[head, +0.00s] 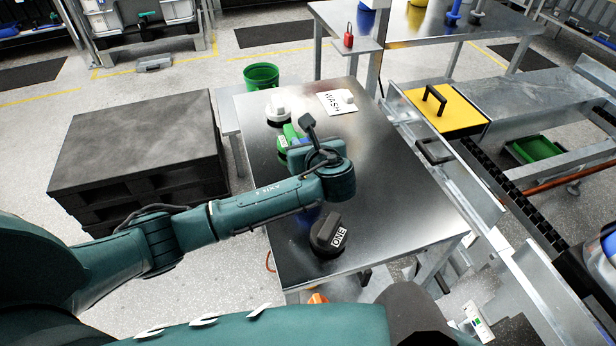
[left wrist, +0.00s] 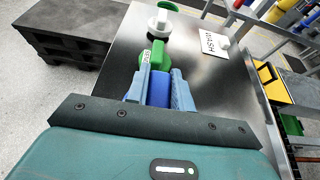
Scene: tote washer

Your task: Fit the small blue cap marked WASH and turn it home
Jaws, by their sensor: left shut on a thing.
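My left gripper (left wrist: 160,86) is shut on a blue cap (left wrist: 159,90), which sits between its two pale blue fingers. No lettering on this cap can be read. In the head view my left wrist hides most of the gripper and the cap, over the far half of the steel table (head: 390,205). A green part (head: 284,137) with a small label lies just beyond the fingers; it also shows in the left wrist view (left wrist: 157,56). Whether the cap touches it I cannot tell. A white card marked WASH (head: 335,103) lies at the table's far side. My right gripper is not in view.
A white cap-like part (head: 277,108) stands near the far left corner. A black lettered cap (head: 327,234) is at the near side. A green bucket (head: 261,76) and a dark pallet stack (head: 140,140) stand left. The table's right half is clear.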

